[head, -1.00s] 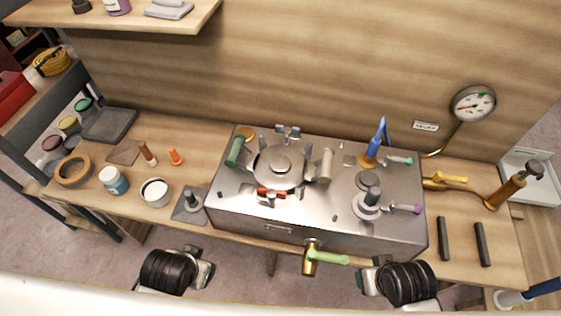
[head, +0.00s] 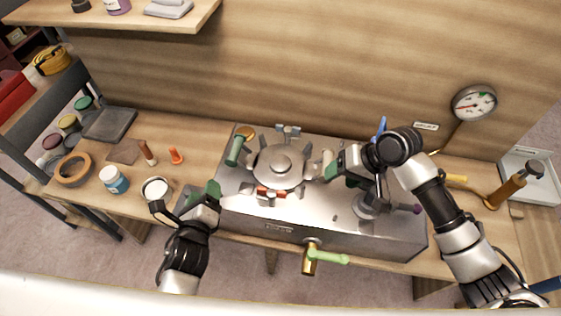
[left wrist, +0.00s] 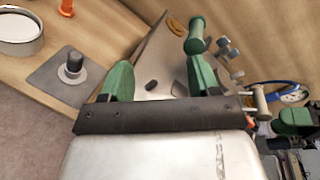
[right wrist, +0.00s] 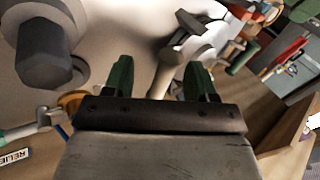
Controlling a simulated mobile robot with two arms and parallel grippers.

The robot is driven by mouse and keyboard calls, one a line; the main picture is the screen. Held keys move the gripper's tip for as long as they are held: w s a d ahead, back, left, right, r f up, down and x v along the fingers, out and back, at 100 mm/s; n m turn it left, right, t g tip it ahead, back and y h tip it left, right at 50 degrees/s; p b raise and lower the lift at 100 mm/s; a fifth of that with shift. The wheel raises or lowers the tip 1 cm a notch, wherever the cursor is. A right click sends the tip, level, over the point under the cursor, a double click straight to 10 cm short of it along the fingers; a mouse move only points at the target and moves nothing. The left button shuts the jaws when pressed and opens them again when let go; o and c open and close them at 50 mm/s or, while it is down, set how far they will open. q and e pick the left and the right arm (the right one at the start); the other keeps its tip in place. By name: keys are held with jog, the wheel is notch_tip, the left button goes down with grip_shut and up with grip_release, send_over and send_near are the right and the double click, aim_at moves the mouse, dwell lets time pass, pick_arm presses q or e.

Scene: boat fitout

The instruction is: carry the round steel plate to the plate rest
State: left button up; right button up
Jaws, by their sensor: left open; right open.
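The round steel plate (head: 281,183) lies on the steel box's top, with a green handle (head: 235,150) at its left and a beige handle (head: 327,158) at its right. Clamps stand around it. My left gripper (head: 211,190) is open and empty near the box's left edge, short of the green handle; that handle shows beyond its fingers in the left wrist view (left wrist: 194,38). My right gripper (right wrist: 160,78) is open, with the beige handle (right wrist: 168,68) between its fingers. Two dark bars, possibly the plate rest, are hidden behind my right arm.
The steel box (head: 300,222) fills the bench's middle. A grey post (head: 368,207) stands on it below my right gripper. A green-handled valve (head: 311,257) sticks out in front. Jars (head: 114,180) and a dark tray (head: 110,124) are at left, a gauge (head: 475,103) at right.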

aim_at(230, 164)
pick_arm(q)
jog(key=d+m+h, duration=0.1)
jog(key=m, duration=0.1)
jog(key=d+m+t+h, duration=0.1)
jog(key=m, duration=0.2)
jog(key=d+m+t+h, duration=0.1)
jog(key=m, duration=0.2)
jog(key=shift+w+d, duration=0.35)
jog(key=shift+w, duration=0.05)
pick_arm(e)
jog(key=w+d+r+m, duration=0.1)
jog(key=w+d+r, duration=0.1)
jog(key=w+r, duration=0.2)
jog(key=shift+w+m+y, duration=0.4)
jog(key=shift+w, duration=0.15)
pick_arm(q)
jog(key=shift+w, duration=0.1)
jog(key=w, duration=0.3)
jog(key=w+d, duration=0.1)
jog(key=w, duration=0.6)
jog(key=shift+w+d, duration=0.2)
jog(key=shift+w, duration=0.1)
pick_arm(e)
jog(key=x, duration=1)
jog(key=shift+s+a+f, duration=0.15)
jog(key=shift+a+f, duration=0.1)
jog(key=shift+f, duration=0.1)
